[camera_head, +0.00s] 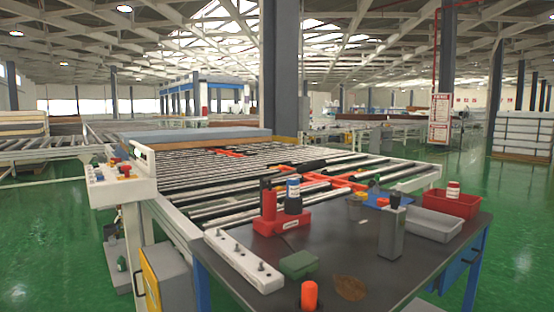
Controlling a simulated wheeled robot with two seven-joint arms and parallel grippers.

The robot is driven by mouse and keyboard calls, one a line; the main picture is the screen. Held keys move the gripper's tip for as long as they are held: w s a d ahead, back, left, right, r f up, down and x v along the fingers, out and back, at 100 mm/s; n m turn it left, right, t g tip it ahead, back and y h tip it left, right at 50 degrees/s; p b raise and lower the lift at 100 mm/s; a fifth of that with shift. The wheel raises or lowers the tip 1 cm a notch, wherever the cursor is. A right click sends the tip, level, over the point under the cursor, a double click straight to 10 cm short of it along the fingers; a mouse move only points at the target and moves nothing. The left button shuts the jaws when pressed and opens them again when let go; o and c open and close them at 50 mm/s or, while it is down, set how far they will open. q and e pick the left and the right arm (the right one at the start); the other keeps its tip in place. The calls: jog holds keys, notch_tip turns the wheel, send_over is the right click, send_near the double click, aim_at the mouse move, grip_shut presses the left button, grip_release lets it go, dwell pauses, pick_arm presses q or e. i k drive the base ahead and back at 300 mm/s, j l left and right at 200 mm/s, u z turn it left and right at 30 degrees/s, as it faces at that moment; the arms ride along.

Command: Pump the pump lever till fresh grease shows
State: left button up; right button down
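Neither of my grippers is in view. No part is clearly recognisable as the pump lever, and I see no clear sign of grease. An upright orange rounded grip (309,295) stands at the near edge of the dark worktable (400,262); its lower end is cut off by the picture. A red holder (283,223) on the table carries a red cylinder (268,198) and a dark bottle with a blue and white top (293,196). A grey block with a black knob (391,233) stands upright further right.
A white strip with several studs (243,260) lies along the table's left edge. A green box (299,264) and a brown flat piece (349,288) lie near the front. A grey tray (434,225) and red bin (451,204) sit at the right. A roller conveyor (220,165) lies behind.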

aim_at(315, 165)
jog(key=j+z, duration=0.45)
jog(key=j, duration=1.4)
jog(key=i+j+z, duration=0.2)
jog(key=j, duration=1)
jog(key=j+z, duration=0.2)
jog(key=j, duration=1)
jog(key=i, duration=0.05)
